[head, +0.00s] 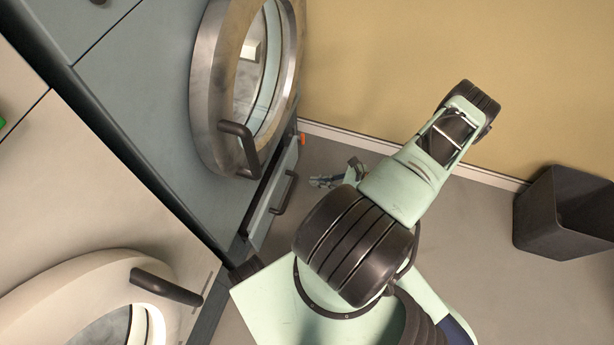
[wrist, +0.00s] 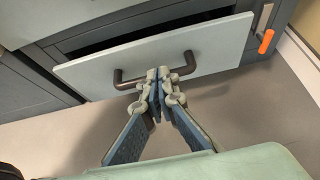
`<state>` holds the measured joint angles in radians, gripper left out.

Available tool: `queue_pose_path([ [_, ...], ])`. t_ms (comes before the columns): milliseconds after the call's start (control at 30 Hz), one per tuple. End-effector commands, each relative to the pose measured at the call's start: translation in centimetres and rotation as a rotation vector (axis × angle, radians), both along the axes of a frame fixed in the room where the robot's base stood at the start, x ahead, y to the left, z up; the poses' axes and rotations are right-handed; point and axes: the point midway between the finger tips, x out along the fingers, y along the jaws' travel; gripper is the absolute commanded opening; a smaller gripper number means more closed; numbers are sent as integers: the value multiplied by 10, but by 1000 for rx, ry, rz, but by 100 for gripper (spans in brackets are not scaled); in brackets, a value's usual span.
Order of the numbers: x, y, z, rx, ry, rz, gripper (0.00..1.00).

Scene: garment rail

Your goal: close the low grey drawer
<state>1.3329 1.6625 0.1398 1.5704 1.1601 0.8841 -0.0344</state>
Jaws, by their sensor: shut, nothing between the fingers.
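The low grey drawer (wrist: 215,48) stands partly open in the wrist view, with a dark gap showing above its front panel. Its dark bar handle (wrist: 128,81) is fixed across the front. My gripper (wrist: 158,74) is shut and empty, its fingertips at the middle of the handle; I cannot tell whether they touch it. In the head view the drawer (head: 262,212) shows low on the blue-grey machine, with its handle (head: 285,193) facing right. My gripper (head: 325,181) is low over the floor to the right of it, partly hidden behind my arm.
A blue-grey machine (head: 140,100) with a round metal-rimmed door (head: 208,95) stands above the drawer. An orange lever (wrist: 266,41) is right of the drawer. A cream machine (head: 70,190) is at left. A dark bin (head: 535,215) stands by the wall. Floor before the drawer is clear.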

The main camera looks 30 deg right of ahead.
Motion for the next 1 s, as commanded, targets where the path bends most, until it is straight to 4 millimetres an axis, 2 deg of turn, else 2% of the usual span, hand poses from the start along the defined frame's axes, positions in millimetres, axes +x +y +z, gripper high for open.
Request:
queue_pose_path([
  [367, 55, 44, -44, 2, 1, 2, 0],
  [533, 75, 60, -42, 1, 2, 3, 0],
  [700, 85, 67, -41, 0, 3, 1, 0],
  [1000, 87, 68, -40, 0, 2, 2, 0],
])
